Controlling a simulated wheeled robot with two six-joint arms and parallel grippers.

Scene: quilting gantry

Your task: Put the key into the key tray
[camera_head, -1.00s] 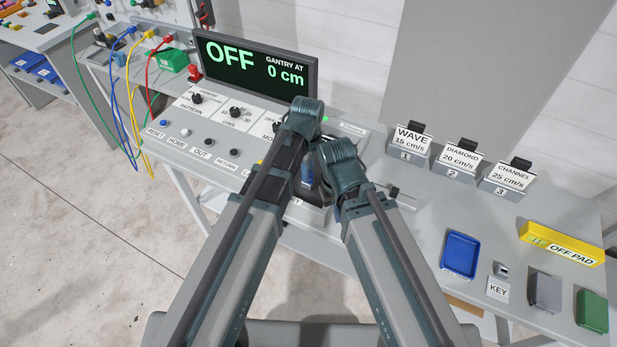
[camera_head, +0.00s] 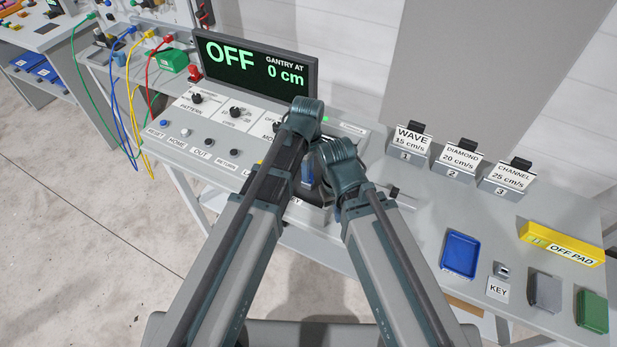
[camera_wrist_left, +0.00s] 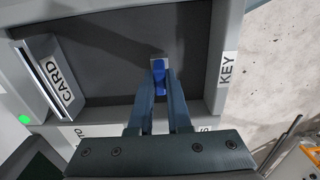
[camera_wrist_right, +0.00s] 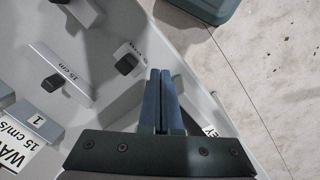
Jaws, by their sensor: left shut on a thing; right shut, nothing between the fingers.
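My left gripper (camera_wrist_left: 163,85) is shut on a blue key (camera_wrist_left: 159,78) with a small grey end. The key is over the dark floor of a grey-rimmed tray (camera_wrist_left: 216,60) labelled KEY on its rim. I cannot tell whether the key touches the floor. In the head view my wrists largely hide this tray, and a bit of blue (camera_head: 307,173) shows between them. My right gripper (camera_wrist_right: 160,78) is shut and empty, beside the console and close to a partly hidden KEY label.
A CARD slot (camera_wrist_left: 56,80) stands at the tray's left side in the left wrist view. A separate small KEY stand (camera_head: 498,289) and a blue tray (camera_head: 461,254) are on the right table. The display (camera_head: 255,63) reads OFF. Knobs and buttons lie left of my wrists.

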